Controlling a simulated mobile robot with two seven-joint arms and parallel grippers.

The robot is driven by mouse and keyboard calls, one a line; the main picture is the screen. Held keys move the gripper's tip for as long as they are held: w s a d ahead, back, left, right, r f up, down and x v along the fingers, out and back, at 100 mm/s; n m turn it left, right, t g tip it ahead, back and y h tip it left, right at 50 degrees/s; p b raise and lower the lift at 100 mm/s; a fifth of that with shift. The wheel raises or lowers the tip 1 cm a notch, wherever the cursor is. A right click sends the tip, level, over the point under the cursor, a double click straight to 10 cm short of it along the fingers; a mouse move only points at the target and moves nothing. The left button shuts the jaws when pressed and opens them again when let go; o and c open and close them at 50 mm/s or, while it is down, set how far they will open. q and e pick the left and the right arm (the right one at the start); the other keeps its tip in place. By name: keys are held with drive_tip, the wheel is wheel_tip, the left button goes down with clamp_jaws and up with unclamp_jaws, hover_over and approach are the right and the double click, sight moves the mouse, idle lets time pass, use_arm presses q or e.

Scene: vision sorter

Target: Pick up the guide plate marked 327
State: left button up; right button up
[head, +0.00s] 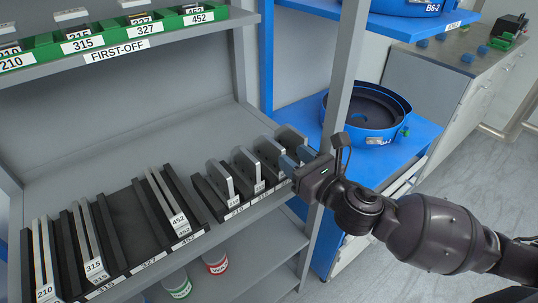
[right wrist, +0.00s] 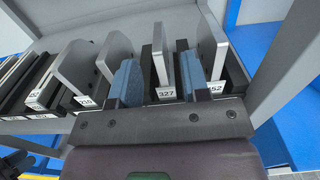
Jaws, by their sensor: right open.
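The guide plate marked 327 (right wrist: 160,55) is a thin grey upright plate with a white number label at its front foot. It stands in a dark slotted rack between the plates marked 315 and 452, and also shows in the head view (head: 270,153). My right gripper (right wrist: 161,83) is open, with one blue finger on each side of this plate. Whether the fingers touch it I cannot tell. In the head view the right gripper (head: 297,160) reaches in from the right and partly hides the plates at the rack's right end.
Plates 210 (head: 219,180), 315 (head: 246,171) and 452 (right wrist: 212,45) stand close by in the same rack. A left rack holds paired bars (head: 93,240), with its 327 place bare. A grey shelf post (head: 342,75) rises beside my right wrist. A blue bowl feeder (head: 366,110) stands beyond.

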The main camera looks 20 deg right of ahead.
sight(274, 142)
drive_tip(key=shift+b+x, duration=0.35)
drive_tip(key=shift+x, duration=3.25)
drive_tip(key=shift+a, duration=0.1)
clamp_jaws()
